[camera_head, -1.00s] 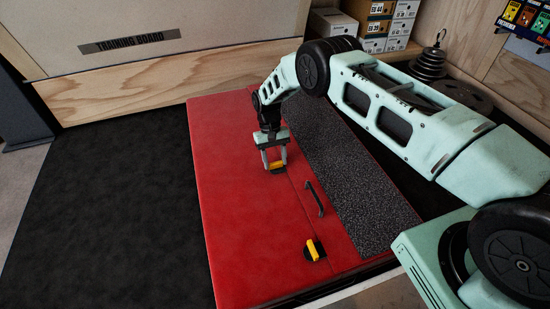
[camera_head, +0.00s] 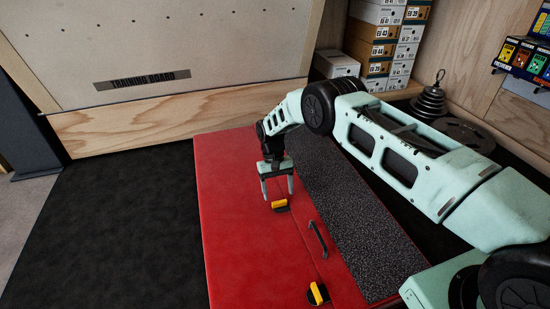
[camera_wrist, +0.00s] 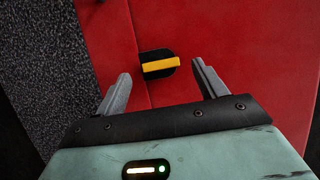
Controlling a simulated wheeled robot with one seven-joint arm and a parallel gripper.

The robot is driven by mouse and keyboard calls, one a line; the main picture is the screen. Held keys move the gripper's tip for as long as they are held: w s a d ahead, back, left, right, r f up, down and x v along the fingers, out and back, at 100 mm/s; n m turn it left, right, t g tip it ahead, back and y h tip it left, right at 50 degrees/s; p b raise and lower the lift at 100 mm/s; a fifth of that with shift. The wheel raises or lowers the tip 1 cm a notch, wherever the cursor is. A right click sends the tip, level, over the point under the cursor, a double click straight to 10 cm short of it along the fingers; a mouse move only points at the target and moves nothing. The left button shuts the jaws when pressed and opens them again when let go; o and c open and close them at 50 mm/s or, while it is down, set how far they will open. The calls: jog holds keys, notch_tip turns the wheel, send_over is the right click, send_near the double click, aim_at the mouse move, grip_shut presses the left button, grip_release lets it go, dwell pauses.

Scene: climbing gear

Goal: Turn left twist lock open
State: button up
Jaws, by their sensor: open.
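Two twist locks with yellow handles on black bases sit on a red padded box. The far one (camera_head: 280,204) lies further left in the picture, and its handle runs roughly across the lid seam. It also shows in the wrist view (camera_wrist: 160,65). The near one (camera_head: 318,293) has its handle turned more lengthwise. My gripper (camera_head: 278,196) is open and empty, just above the far lock. In the wrist view its fingers (camera_wrist: 162,88) stand wide apart on either side of that lock, clear of the handle.
A black grab handle (camera_head: 318,239) stands on the lid between the locks. A dark speckled strip (camera_head: 345,210) lies to its right. The training board (camera_head: 150,80) stands behind the box. Shoe boxes (camera_head: 380,45) and stacked weights (camera_head: 430,103) are at the back right. Dark floor is free at left.

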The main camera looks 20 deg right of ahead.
jog(key=p+v, duration=0.4)
jog(key=v, duration=1)
jog(key=shift+s, duration=0.2)
jog(key=s+a+r+n+t+p, duration=0.1)
jog(key=s+a+r, duration=0.1)
jog(key=a+r, duration=0.35)
jog(key=s+a+r+n+p, duration=0.1)
jog(key=s+a+r, duration=0.1)
jog(key=r, duration=0.6)
jog(key=s+a+r+n+t+y+p, duration=0.15)
jog(key=s+a+r, duration=0.35)
jog(key=s+r, duration=0.7)
jog(key=s+r+n+p, duration=0.1)
jog(key=s+r, duration=0.2)
jog(key=s, duration=0.4)
jog(key=s+r+n+p, duration=0.1)
jog(key=s+r, duration=0.2)
jog(key=s, duration=0.4)
jog(key=s+d+n+t+p, duration=0.1)
jog(key=s+d, duration=0.2)
jog(key=s, duration=0.4)
jog(key=s+d+n+t+p, duration=0.1)
jog(key=s+d, duration=0.3)
jog(key=s, duration=0.3)
notch_tip(320, 180, up, 39)
jog(key=p, duration=3.7)
jog(key=shift+a+h+p, duration=0.35)
jog(key=shift+h, duration=0.1)
jog(key=shift+f, duration=0.2)
